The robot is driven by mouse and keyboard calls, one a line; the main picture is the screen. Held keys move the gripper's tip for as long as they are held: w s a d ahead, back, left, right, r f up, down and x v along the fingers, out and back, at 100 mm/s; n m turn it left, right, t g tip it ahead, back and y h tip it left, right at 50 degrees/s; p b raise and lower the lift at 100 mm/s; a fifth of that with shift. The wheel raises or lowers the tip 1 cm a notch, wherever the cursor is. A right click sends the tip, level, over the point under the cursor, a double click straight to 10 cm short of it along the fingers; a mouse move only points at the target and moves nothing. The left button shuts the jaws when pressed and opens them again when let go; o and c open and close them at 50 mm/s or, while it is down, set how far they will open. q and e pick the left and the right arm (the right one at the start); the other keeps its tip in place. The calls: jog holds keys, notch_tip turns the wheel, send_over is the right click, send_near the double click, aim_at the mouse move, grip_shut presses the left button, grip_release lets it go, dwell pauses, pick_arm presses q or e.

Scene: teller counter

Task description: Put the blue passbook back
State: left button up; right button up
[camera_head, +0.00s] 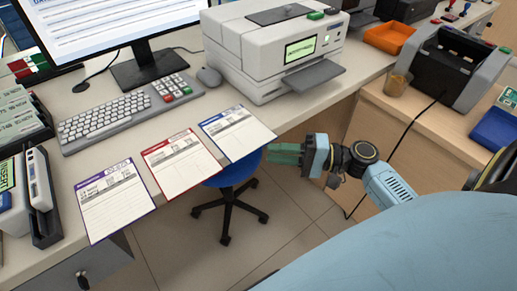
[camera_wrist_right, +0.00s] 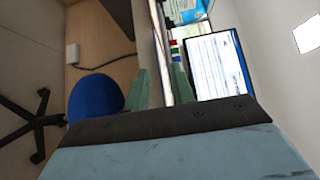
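The blue-headed passbook (camera_head: 237,133) lies open and flat at the front edge of the counter, slightly overhanging it. A red-headed booklet (camera_head: 181,163) and a purple-headed one (camera_head: 114,200) lie to its left along the same edge. My right gripper (camera_head: 271,154) is just off the counter's front edge, to the right of and nearer than the blue passbook, pointing left. In the wrist view its two green fingers (camera_wrist_right: 160,90) stand apart with nothing clearly held between them. My left gripper is not in view.
A white printer (camera_head: 262,65) stands behind the blue passbook. A keyboard (camera_head: 118,115), mouse (camera_head: 208,76) and monitor (camera_head: 110,20) are behind the booklets. A blue stool (camera_head: 232,172) stands under the counter edge, close to my right gripper. A side counter with an orange tray (camera_head: 389,38) is at right.

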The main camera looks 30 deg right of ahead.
jog(key=v, duration=0.5)
jog(key=s+a+f+n+g+h, duration=0.1)
jog(key=s+f+n+g+h, duration=0.2)
jog(key=f, duration=0.7)
jog(key=s+a+f+n+g+h, duration=0.2)
jog(key=s+f+n+g+h, duration=0.1)
jog(key=s+f+h, duration=0.2)
jog(key=s+a+f+n+g+h, duration=0.1)
jog(key=s+f+n+h, duration=0.3)
jog(key=f, duration=1)
jog(key=g+h, duration=0.1)
jog(key=h, duration=0.2)
jog(key=shift+s+a+f+g, duration=0.3)
jog(key=shift+f+g, duration=0.05)
jog(key=shift+g, duration=0.05)
